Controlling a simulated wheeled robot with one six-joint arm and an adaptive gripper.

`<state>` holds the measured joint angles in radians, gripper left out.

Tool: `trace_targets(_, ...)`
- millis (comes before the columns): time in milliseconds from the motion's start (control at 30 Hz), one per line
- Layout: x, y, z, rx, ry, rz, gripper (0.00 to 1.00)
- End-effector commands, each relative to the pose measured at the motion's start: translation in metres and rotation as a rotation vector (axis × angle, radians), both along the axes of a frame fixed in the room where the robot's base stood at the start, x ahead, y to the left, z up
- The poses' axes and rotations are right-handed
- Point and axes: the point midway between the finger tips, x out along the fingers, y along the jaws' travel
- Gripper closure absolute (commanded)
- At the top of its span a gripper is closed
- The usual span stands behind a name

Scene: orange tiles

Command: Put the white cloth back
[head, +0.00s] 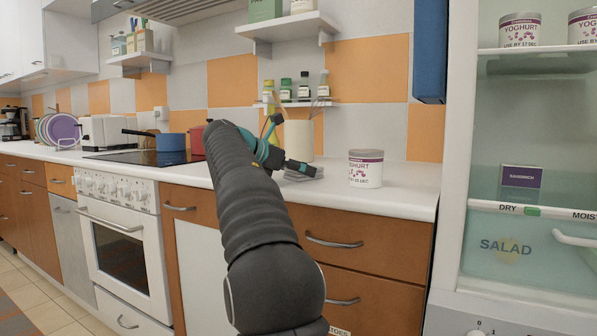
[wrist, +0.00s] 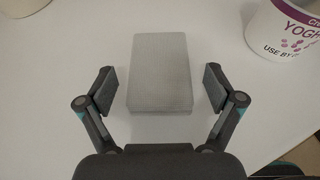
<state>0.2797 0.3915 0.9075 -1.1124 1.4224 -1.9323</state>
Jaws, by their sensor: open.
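A folded cloth (wrist: 160,72), pale grey-white and rectangular, lies flat on the white countertop in the wrist view. In the head view a small part of it (head: 302,175) shows just beyond my gripper. My gripper (wrist: 160,90) is open, with one finger on each side of the cloth's near half and a gap on both sides. In the head view my gripper (head: 300,168) is low over the counter and partly hidden by my arm.
A yoghurt tub (head: 365,168) stands close to the right of the cloth; it also shows in the wrist view (wrist: 285,28). A utensil holder (head: 299,140) stands behind. The cooktop with a blue pot (head: 171,150) is left. An open fridge (head: 530,130) stands right. Counter (head: 405,193) is clear in front.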

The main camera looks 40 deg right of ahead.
Motion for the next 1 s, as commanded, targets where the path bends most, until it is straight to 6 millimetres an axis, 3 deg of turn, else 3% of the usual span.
trace_targets(400, 0.001, 0.073, 0.032, 0.0, 0.0, 0.005, 0.08)
trace_targets(600, 0.0, 0.099, 0.042, 0.0, 0.0, 0.002, 0.08)
trace_targets(1000, 0.0, 0.11, 0.045, 0.0, 0.001, 0.001, 0.08)
